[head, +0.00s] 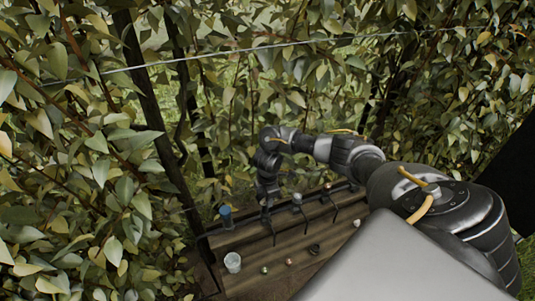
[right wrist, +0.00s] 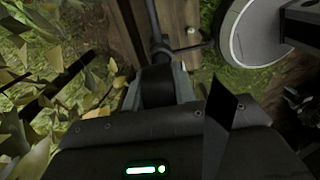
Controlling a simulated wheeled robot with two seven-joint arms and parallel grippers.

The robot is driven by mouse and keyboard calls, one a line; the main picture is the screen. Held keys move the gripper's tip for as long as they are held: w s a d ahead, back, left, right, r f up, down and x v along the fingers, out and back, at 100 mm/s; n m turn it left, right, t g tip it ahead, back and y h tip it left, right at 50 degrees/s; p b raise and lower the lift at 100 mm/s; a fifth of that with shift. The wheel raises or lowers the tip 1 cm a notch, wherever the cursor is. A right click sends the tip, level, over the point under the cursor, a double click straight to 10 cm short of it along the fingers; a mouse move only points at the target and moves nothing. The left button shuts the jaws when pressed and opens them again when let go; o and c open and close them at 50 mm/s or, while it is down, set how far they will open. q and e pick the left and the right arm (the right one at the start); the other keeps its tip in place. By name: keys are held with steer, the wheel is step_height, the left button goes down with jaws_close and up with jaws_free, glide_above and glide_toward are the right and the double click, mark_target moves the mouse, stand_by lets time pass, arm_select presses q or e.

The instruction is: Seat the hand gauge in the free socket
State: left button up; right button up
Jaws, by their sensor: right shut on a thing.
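My right gripper (head: 268,197) reaches over the left back part of a brown wooden bench (head: 245,238). In the right wrist view its fingers (right wrist: 162,88) are shut on a dark block. I take this block to be the handle of the hand gauge (right wrist: 158,85); a grey rod runs on from it, with a thin side arm. In the head view the held thing is small and dark, largely hidden by the gripper. Along the bench's back edge, to the right, stand pale-topped pieces (head: 297,199) with thin dark legs. I cannot make out which socket is free. My left gripper is not in view.
A blue cup (head: 225,211) stands at the bench's left back corner, and a clear whitish cup (head: 233,262) is nearer the front. Several small round items (head: 289,262) lie on the bench. Leafy branches (head: 110,190) crowd the left side; a wire (head: 225,53) crosses above.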

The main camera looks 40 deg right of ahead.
steer(key=shift+f, duration=0.4)
steer(key=o, duration=1.1)
steer(key=shift+o, duration=0.2)
step_height(320, 180, up, 11)
steer(key=shift+f+p, duration=0.1)
steer(key=shift+p, duration=1)
